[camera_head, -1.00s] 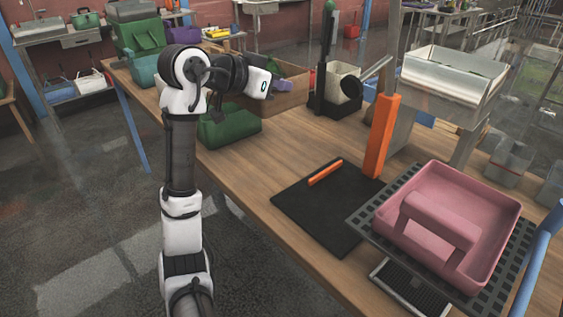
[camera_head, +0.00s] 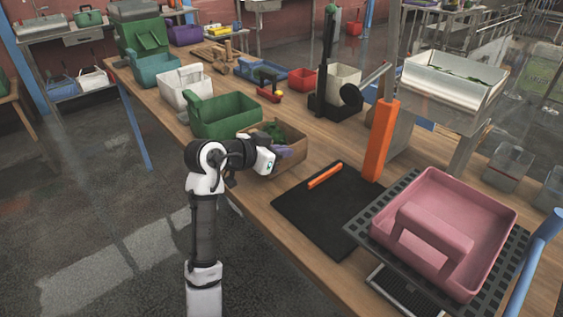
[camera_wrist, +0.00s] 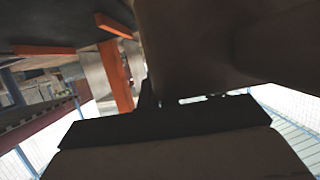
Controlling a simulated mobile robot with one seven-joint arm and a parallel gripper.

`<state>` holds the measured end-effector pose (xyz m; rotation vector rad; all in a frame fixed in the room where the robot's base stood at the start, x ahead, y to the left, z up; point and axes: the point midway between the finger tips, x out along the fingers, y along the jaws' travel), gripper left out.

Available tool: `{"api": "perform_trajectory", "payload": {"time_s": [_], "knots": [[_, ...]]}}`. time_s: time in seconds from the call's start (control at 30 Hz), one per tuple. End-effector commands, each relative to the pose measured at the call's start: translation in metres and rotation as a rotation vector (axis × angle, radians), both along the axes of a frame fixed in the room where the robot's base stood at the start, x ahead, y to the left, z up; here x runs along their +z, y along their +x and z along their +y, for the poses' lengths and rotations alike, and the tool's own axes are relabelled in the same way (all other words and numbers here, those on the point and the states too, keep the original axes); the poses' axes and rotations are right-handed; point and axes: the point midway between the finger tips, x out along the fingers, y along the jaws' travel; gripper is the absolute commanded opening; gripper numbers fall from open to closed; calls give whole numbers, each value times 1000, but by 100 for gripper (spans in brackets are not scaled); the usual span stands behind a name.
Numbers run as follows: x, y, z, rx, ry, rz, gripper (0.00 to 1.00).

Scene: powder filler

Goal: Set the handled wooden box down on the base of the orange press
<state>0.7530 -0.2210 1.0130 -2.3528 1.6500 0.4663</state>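The handled wooden box (camera_head: 291,158) is brown, with something green and purple showing inside it. It is left of the press, close to the black base. My gripper (camera_head: 269,160) is at its near left side and seems shut on it; the fingers themselves are hidden. In the wrist view, the box's brown wall (camera_wrist: 215,45) fills the upper right, close to my gripper (camera_wrist: 165,105). The press has an orange column (camera_head: 381,142) and a flat black base (camera_head: 325,215) with an orange bar (camera_head: 325,175) lying on it. The base also shows in the wrist view (camera_wrist: 60,20).
A pink handled tray (camera_head: 480,225) on a dark grid stands right of the base. A green crate (camera_head: 225,122) and a white crate (camera_head: 180,90) stand behind my arm. A black stand (camera_head: 328,85) is behind the base. The base is clear apart from the bar.

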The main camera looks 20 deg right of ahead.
Motion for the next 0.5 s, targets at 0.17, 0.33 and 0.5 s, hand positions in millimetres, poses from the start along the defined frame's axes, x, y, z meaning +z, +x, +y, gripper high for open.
{"api": "perform_trajectory", "payload": {"time_s": [0.17, 0.33, 0.5], "knots": [[-10, 0, 0, 2, -3, -1, 0], [-34, 0, 0, 2, -2, 2, 0], [-40, 0, 0, 1, -2, -4, 0]]}}
